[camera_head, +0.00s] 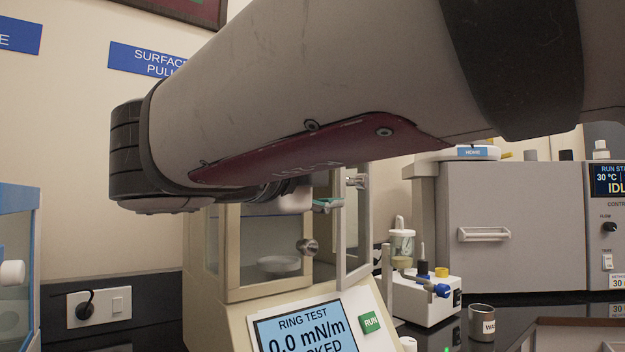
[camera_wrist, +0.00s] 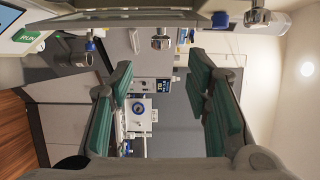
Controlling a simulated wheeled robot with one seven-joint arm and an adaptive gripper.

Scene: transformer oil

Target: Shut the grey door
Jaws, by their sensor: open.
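A narrow grey-framed glass door (camera_head: 341,235) shows at the right side of the cream ring-test cabinet (camera_head: 237,245) in the head view. It seems to stand swung outward, though my arm hides its upper part. A round metal knob (camera_head: 357,182) shows by its upper edge and another knob (camera_head: 308,246) lower at the cabinet front. A wide grey panel with a bar handle (camera_head: 484,235) on the machine at right looks flush. My gripper (camera_head: 325,205) is near the cabinet's upper front. In the wrist view it (camera_wrist: 165,100) is open, with nothing between its green pads; two knobs (camera_wrist: 257,16) (camera_wrist: 161,40) lie beyond.
A ring-test display (camera_head: 300,325) and green RUN button (camera_head: 371,321) are below the cabinet. A blue-framed case (camera_head: 18,260) is at far left.

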